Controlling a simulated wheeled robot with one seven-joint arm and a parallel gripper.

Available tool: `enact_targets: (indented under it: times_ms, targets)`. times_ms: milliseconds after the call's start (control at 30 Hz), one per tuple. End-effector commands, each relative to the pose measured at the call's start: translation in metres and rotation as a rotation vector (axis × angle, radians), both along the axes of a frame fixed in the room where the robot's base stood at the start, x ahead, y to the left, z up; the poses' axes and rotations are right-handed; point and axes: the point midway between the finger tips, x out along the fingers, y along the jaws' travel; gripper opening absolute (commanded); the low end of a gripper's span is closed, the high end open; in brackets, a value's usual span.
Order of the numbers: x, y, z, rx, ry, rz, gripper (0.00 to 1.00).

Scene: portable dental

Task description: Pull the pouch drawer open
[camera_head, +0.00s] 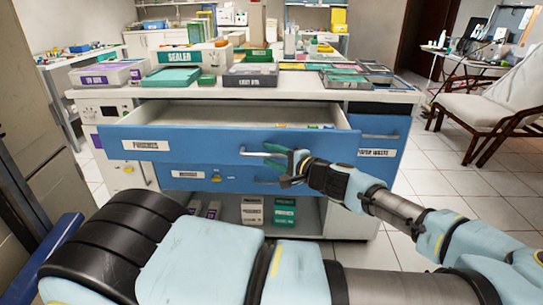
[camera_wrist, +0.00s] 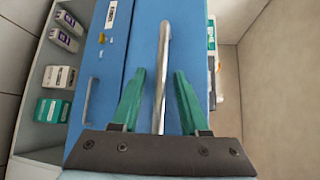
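The pouch drawer (camera_head: 210,144) is the blue top drawer with a white label that seems to read "POUCHES". It stands well out from the cabinet, with its inside showing. Its metal bar handle (camera_head: 262,152) is on the right half of the front. My gripper (camera_head: 290,160) is at the right end of this handle. In the wrist view, the handle (camera_wrist: 163,60) runs between the two green fingers of my gripper (camera_wrist: 160,98). The fingers are apart, with a gap on each side of the bar.
A second blue drawer (camera_head: 215,178) below is shut. Boxes (camera_head: 284,211) stand on an open shelf beneath. The worktop (camera_head: 140,91) holds several boxes and trays. A paper waste front (camera_head: 377,152) is at right. A chair (camera_head: 490,110) stands far right on open floor.

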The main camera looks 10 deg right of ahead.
Motion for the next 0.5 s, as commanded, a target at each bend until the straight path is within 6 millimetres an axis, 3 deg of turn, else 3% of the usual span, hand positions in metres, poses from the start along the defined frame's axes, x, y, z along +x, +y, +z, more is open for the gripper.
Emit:
enact_targets:
  times_ms: [267,500]
  targets:
    - [-0.002,-0.001,0.001,0.000,0.000,-0.001,0.44]
    - [-0.029,-0.022,0.005,-0.002,0.001,-0.005,0.44]
